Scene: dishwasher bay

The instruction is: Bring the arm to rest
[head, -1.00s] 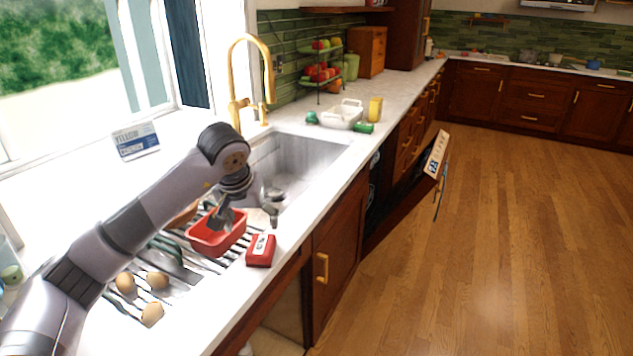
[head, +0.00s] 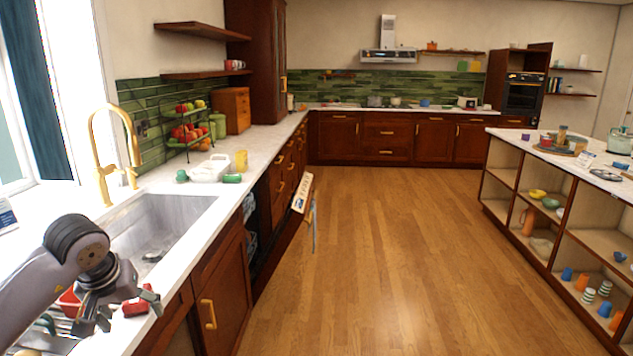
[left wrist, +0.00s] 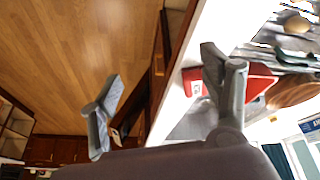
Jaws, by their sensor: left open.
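My left arm comes in from the lower left in the head view. My left gripper (head: 120,310) is open and empty, close to the counter's front edge by the sink. In the left wrist view its two fingers (left wrist: 165,92) are spread wide with nothing between them but floor and cabinet behind. A red tub (head: 68,301) shows partly behind the arm, on the counter. My right gripper is not in view.
The steel sink (head: 165,222) and gold faucet (head: 104,150) lie beyond the arm. The dishwasher door (head: 285,235) hangs open past the sink. A kitchen island (head: 520,215) with shelves stands at right. The wooden floor (head: 390,270) between is clear.

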